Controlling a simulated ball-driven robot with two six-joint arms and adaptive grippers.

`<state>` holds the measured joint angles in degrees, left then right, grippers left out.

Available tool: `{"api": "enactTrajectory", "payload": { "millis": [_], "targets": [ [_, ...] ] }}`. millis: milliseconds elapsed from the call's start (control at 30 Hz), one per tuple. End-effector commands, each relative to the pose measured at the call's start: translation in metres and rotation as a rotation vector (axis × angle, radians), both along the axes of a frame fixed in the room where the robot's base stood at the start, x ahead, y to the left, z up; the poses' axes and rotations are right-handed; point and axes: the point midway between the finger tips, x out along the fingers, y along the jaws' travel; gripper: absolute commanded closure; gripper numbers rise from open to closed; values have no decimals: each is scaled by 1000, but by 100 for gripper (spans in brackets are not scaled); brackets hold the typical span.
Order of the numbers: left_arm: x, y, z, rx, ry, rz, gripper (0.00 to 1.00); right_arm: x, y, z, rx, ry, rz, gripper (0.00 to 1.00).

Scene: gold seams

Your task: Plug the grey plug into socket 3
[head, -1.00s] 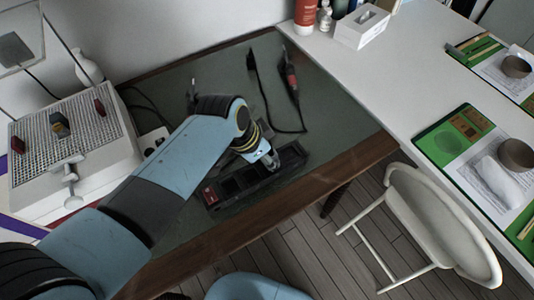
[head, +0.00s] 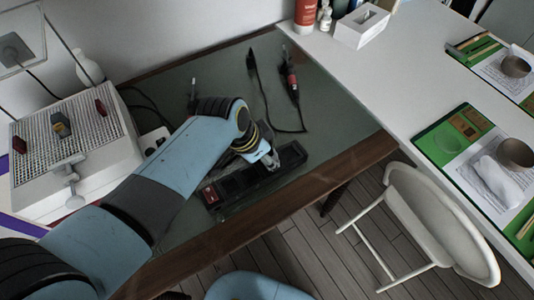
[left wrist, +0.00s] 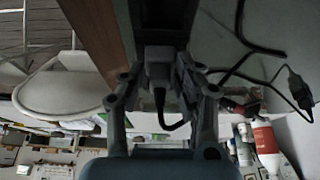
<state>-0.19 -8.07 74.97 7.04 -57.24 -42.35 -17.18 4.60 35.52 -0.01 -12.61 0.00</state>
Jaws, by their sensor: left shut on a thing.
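My left gripper (left wrist: 161,82) is shut on the grey plug (left wrist: 159,58), with one finger on each side of it. The plug's dark cable curves down between the fingers. The plug's far end is at the black power strip (left wrist: 160,14); I cannot tell whether it is in a socket or just above one. In the head view the gripper (head: 272,160) is low over the far right part of the strip (head: 238,183), which has a red switch at its left end. The gripper hides part of the strip, and socket numbers are not readable. My right gripper is not in view.
A red-and-black tool (head: 290,78) with a loose cable lies behind the strip on the green mat (head: 225,75). A white perforated box (head: 75,140) stands at the left. The wooden table edge (head: 300,192) runs just in front of the strip. A white chair (head: 425,215) stands right.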

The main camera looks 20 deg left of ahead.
Motion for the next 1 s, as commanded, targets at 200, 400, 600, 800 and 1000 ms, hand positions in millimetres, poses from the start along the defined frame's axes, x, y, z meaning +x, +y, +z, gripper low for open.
{"api": "enactTrajectory", "payload": {
  "millis": [200, 400, 600, 800, 1000],
  "targets": [
    [0, 0, -5, 0, 0, 0, 100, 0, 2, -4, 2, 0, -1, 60],
    [0, 0, -9, 0, 0, 0, 100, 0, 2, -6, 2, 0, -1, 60],
    [0, 0, -10, 0, 0, 0, 54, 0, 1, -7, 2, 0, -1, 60],
    [0, 0, -10, 0, 0, 0, 41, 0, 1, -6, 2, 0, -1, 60],
    [0, 0, -9, 0, 0, 0, 41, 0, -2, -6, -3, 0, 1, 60]
  ]
}}
